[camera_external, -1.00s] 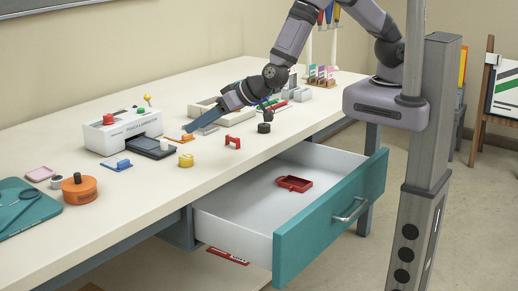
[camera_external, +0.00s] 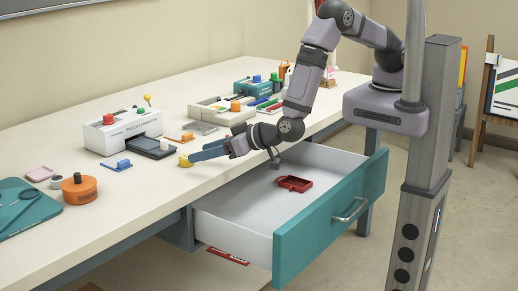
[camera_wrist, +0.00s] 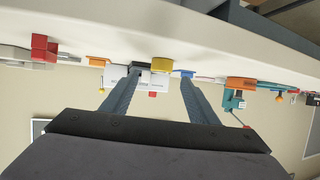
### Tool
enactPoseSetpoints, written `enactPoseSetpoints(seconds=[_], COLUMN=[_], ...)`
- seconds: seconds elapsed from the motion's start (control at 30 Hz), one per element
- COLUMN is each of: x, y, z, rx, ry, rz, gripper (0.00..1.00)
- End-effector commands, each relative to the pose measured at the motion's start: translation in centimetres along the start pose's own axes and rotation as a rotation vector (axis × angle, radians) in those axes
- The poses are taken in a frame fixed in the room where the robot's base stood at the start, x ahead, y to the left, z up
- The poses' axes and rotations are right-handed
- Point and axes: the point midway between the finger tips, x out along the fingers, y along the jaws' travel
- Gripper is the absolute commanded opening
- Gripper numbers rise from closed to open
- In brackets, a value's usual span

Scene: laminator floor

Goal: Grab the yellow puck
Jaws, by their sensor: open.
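The yellow puck (camera_external: 184,160) stands on the white tabletop, partly hidden by my gripper's blue fingers. My gripper (camera_external: 190,157) reaches in low from the right, its fingertips at the puck. In the wrist view, which is upside down, the yellow puck (camera_wrist: 162,64) shows in the gap between the two fingertips of my gripper (camera_wrist: 161,74). The jaws are open, with a finger on each side of that gap. I cannot tell whether a finger touches the puck or how deep it sits between them.
The white laminator (camera_external: 122,130) stands behind and left, with a blue-handled piece (camera_external: 124,164) before it. An orange round container (camera_external: 79,189) is farther left.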

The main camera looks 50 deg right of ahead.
Motion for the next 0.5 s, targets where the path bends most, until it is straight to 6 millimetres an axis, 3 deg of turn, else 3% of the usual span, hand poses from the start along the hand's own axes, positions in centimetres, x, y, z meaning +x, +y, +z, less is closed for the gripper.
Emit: enactPoseSetpoints(seconds=[0.17, 0.5], x=[0.9, 4.5], y=[0.0, -0.2], z=[0.0, 0.2], rx=[0.0, 0.0], ry=[-0.001, -0.001], rz=[0.002, 0.001], gripper=[0.54, 0.54])
